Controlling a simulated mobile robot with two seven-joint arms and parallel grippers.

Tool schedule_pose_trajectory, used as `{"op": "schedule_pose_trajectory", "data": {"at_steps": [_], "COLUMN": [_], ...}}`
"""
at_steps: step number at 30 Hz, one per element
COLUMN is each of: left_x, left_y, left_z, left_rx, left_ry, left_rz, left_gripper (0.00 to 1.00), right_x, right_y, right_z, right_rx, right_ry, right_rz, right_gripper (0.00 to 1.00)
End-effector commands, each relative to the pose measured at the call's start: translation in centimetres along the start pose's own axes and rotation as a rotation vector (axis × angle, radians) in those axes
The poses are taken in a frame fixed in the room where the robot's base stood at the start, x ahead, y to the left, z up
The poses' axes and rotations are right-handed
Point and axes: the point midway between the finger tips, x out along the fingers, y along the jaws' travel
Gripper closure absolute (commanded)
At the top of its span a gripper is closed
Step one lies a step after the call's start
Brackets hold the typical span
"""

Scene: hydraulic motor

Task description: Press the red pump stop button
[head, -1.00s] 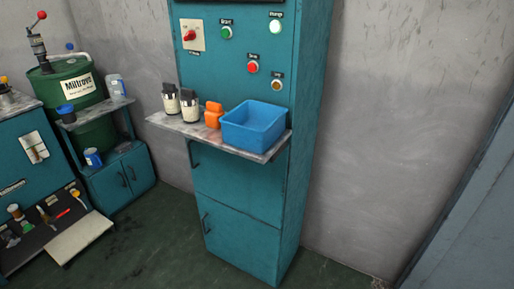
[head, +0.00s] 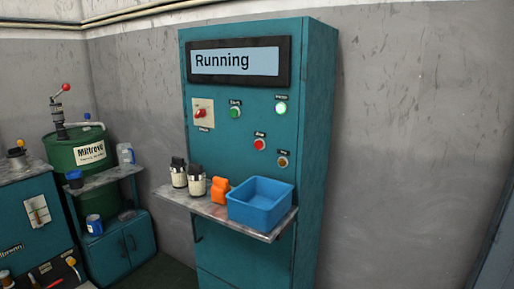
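The red stop button (head: 259,144) sits on the front of the teal control cabinet (head: 222,150), right of its middle, with a small dark label above it. A green start button (head: 235,113) is above it to the left. A red switch on a pale plate (head: 203,113) is at the far left of the panel. A pale lit lamp (head: 281,108) is at upper right and an amber one (head: 283,162) at lower right. The display (head: 238,62) on top reads "Running". Neither of my grippers is in view.
A shelf (head: 208,208) juts out below the buttons. It holds a blue bin (head: 261,204), an orange object (head: 219,191) and two pale, dark-topped containers (head: 196,182). A green drum (head: 78,150) and a low side cabinet (head: 121,250) stand left. Bare wall is at right.

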Motion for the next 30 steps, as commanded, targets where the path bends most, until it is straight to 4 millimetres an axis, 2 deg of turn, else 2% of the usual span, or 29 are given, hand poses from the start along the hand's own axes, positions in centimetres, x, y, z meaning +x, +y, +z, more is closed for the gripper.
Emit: {"op": "schedule_pose_trajectory", "data": {"at_steps": [8, 21, 30], "left_x": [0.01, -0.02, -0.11], "left_y": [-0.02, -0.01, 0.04], "left_z": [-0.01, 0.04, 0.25], "left_rx": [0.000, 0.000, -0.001], "left_ry": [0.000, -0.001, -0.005], "left_rz": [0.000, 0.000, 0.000], "left_gripper": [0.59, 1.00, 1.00], "right_x": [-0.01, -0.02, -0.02], "right_y": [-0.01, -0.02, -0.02], "right_z": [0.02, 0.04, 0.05], "right_rx": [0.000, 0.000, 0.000], "right_ry": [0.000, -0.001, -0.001], "right_rz": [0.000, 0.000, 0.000], "right_gripper": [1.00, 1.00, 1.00]}}
